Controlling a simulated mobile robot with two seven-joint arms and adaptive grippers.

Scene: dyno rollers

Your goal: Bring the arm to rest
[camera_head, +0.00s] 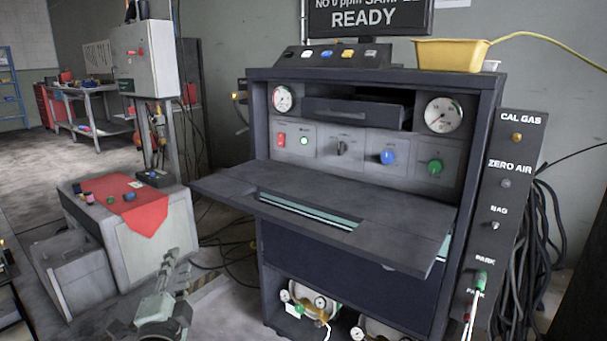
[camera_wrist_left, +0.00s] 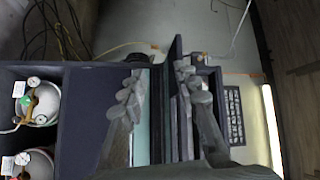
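My left gripper (camera_head: 176,268) is at the lower left of the head view, in front of the grey box and left of the dark console (camera_head: 350,247). In the left wrist view both fingers of the left gripper (camera_wrist_left: 161,84) stand apart with a clear gap between them. Nothing is held in that gap. Dark panels and a pale green strip show behind the fingers, and I cannot tell how far off they are. My right gripper is not in view.
The console's shelf (camera_head: 330,212) juts out to the right of my left gripper. A grey box with a red cloth (camera_head: 146,214) stands at left. Gas cylinders (camera_head: 307,298) sit in the console's base. Cables (camera_head: 540,230) hang at right. Open floor (camera_head: 28,155) lies far left.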

